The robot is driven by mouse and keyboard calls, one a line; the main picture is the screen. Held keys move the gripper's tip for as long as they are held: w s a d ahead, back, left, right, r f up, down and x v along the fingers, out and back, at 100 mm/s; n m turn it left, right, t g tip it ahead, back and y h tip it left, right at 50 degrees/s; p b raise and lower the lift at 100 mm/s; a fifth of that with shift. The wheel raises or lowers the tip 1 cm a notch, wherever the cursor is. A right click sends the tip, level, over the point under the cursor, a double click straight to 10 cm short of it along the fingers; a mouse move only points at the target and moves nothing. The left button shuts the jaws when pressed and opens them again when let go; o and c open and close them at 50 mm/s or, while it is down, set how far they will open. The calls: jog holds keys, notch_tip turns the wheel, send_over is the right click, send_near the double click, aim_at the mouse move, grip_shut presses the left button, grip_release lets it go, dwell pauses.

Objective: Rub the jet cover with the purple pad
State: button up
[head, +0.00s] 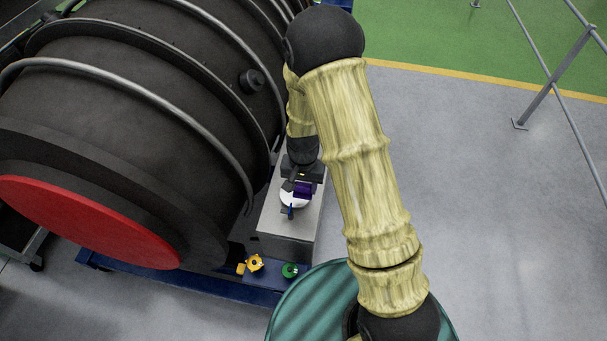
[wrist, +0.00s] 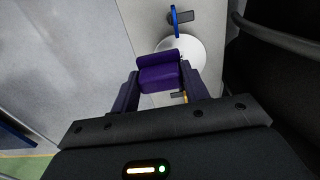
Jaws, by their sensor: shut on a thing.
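The purple pad (head: 304,188) is held in my gripper (head: 296,182) over a grey pedestal beside the engine. In the wrist view the pad (wrist: 158,74) sits between the two fingers of my gripper (wrist: 162,86), which are shut on it. It overlaps the edge of a white round plate (wrist: 190,52); I cannot tell whether it touches the plate. The jet cover appears to be the red disc (head: 85,225) on the near end of the large black engine, left of my gripper and well apart from it.
The black engine (head: 130,90) fills the left, with pipes around it. The grey pedestal (head: 285,245) holds the plate and a blue-handled item (wrist: 175,20). Yellow (head: 254,262) and green (head: 290,270) parts lie on the blue base. Open floor and a railing (head: 555,75) are right.

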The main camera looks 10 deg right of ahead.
notch_tip(320, 180, up, 3)
jog(key=shift+s+f+p, duration=0.1)
jog(key=shift+f+p, duration=0.1)
jog(key=shift+p, duration=0.55)
jog(key=shift+d+r, duration=0.15)
jog(key=shift+r, duration=0.05)
